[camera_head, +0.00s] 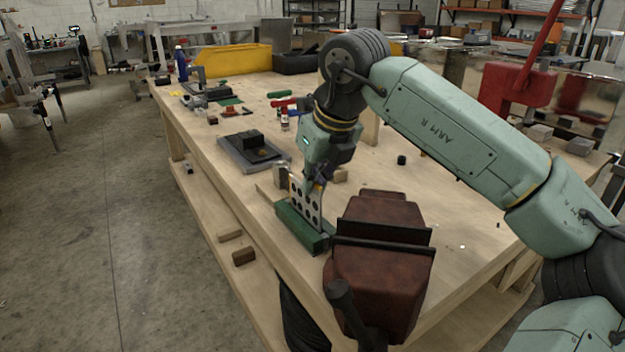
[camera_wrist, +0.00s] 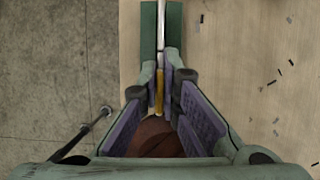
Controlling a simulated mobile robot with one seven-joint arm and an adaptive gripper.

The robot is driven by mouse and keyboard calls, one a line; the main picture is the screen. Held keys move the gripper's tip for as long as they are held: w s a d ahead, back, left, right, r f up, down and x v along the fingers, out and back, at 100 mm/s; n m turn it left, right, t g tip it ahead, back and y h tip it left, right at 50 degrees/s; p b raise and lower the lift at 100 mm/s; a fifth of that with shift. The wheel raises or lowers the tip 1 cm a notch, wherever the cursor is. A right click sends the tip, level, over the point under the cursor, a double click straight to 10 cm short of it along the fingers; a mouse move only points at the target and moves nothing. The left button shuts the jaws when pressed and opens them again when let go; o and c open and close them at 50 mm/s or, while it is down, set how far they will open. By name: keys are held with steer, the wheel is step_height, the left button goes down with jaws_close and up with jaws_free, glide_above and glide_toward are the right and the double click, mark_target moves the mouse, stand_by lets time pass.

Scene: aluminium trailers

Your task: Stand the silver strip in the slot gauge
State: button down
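The silver strip (camera_head: 306,204) is a flat plate with a row of dark round holes. It stands on edge at the green slot gauge (camera_head: 303,232), a long block near the bench's front-left edge. Its lower edge meets the block's top; I cannot tell how deep it sits. In the wrist view the strip (camera_wrist: 161,18) is a thin bright line along the middle of the green gauge (camera_wrist: 148,35). My gripper (camera_head: 317,186) points down at the strip's upper edge. Its fingertips (camera_wrist: 161,72) are close on both sides of the strip and look shut on it. A yellow piece (camera_wrist: 159,90) shows between the fingers.
A dark red vise (camera_head: 375,270) stands close to the gauge on the near right. A dark tray with a black block (camera_head: 252,146) lies behind to the left. A yellow bin (camera_head: 232,62) is at the far end. Bench top to the right is mostly clear.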

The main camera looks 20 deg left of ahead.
steer(key=shift+f+b, duration=0.9)
steer(key=shift+f, duration=0.3)
steer(key=c, duration=1.7)
jaws_free()
steer(key=v, duration=1.2)
steer(key=shift+r, duration=0.1)
